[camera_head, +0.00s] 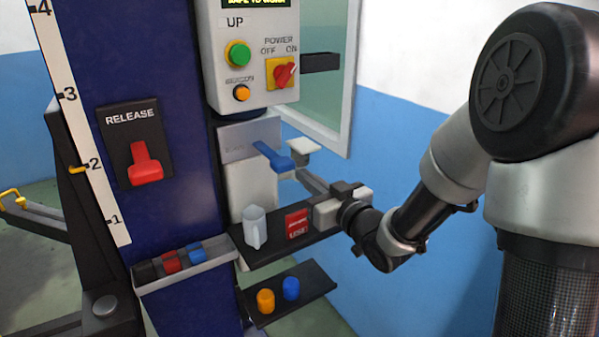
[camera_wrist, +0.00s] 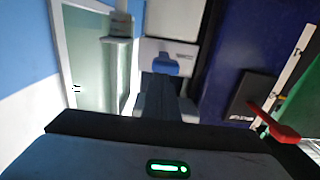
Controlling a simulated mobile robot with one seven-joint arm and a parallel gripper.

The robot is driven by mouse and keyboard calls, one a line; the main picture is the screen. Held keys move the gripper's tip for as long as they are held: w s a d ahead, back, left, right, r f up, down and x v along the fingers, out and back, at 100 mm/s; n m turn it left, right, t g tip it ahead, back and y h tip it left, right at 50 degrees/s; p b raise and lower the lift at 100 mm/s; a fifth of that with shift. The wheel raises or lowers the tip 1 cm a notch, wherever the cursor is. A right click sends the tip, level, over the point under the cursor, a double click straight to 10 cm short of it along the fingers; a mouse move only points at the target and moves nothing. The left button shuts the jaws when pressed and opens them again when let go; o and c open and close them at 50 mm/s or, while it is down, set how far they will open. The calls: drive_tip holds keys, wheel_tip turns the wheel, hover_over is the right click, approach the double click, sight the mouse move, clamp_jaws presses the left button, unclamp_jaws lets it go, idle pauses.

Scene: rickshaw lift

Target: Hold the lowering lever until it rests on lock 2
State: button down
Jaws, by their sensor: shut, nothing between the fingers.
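A blue lever (camera_head: 272,155) sticks out of a grey plate on the column's front; its label is too small to read. It also shows in the wrist view (camera_wrist: 167,66), just beyond my fingertips. My gripper (camera_head: 302,176) is shut and empty, at the lower right of the blue lever. I cannot tell whether the fingertips touch it. A red lever (camera_head: 145,163) sits on a black plate marked RELEASE, and it shows at the right in the wrist view (camera_wrist: 275,125). A yellow pointer (camera_head: 79,169) stands close to the 2 on the white scale (camera_head: 92,130).
A control box (camera_head: 250,75) with green, orange and red controls is above the blue lever. A shelf (camera_head: 270,250) with a clear jug (camera_head: 254,226) and a red box (camera_head: 297,223) lies below. A tool tray (camera_head: 200,272) is lower left. A glass window (camera_head: 335,110) stands behind.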

drive_tip(key=v, duration=0.5)
drive_tip(key=shift+s+d+f, duration=0.1)
drive_tip(key=shift+s+f, duration=0.1)
drive_tip(key=shift+f, duration=0.1)
